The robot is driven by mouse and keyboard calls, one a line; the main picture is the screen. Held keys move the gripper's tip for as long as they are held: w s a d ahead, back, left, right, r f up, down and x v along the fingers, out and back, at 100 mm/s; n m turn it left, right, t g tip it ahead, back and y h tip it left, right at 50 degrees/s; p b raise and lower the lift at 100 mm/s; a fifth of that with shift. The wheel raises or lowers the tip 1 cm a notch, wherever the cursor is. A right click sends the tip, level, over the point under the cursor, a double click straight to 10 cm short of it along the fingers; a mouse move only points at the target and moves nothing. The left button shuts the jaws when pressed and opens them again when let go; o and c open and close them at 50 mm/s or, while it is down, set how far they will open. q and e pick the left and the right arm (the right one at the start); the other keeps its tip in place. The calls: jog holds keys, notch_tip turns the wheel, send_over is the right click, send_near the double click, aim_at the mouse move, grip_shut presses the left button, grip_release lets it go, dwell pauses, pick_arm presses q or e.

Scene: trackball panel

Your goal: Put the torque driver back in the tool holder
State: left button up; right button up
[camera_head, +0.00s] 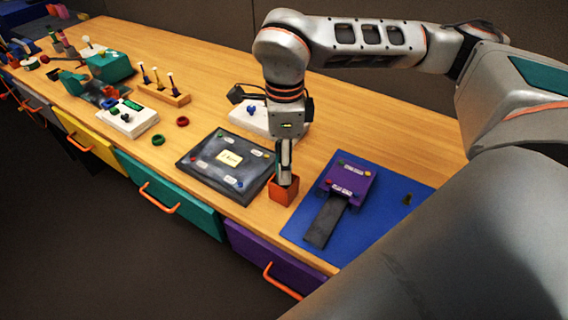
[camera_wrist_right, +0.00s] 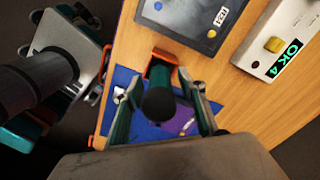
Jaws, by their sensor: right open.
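The torque driver (camera_wrist_right: 158,104) shows in the right wrist view as a dark round handle end with a teal part behind it. It lies between the two fingers of my right gripper (camera_wrist_right: 160,92), which are spread apart with a gap on each side. The orange tool holder (camera_wrist_right: 149,72) is just beyond the driver, and the driver's far part overlaps its opening; how deep it sits is hidden. In the head view my right gripper (camera_head: 286,178) points down over the orange holder (camera_head: 284,193) at the bench's front edge. My left gripper is not in view.
A dark panel (camera_head: 205,178) lies left of the holder. A purple box (camera_head: 348,178) with a dark strip lies on a blue mat (camera_head: 385,220) to the right. A white device (camera_head: 258,118) is behind the gripper. Drawer handles (camera_head: 282,282) stick out in front.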

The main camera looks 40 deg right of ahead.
notch_tip(320, 180, up, 11)
jog(key=shift+r+p, duration=0.1)
jog(key=shift+p, duration=0.45)
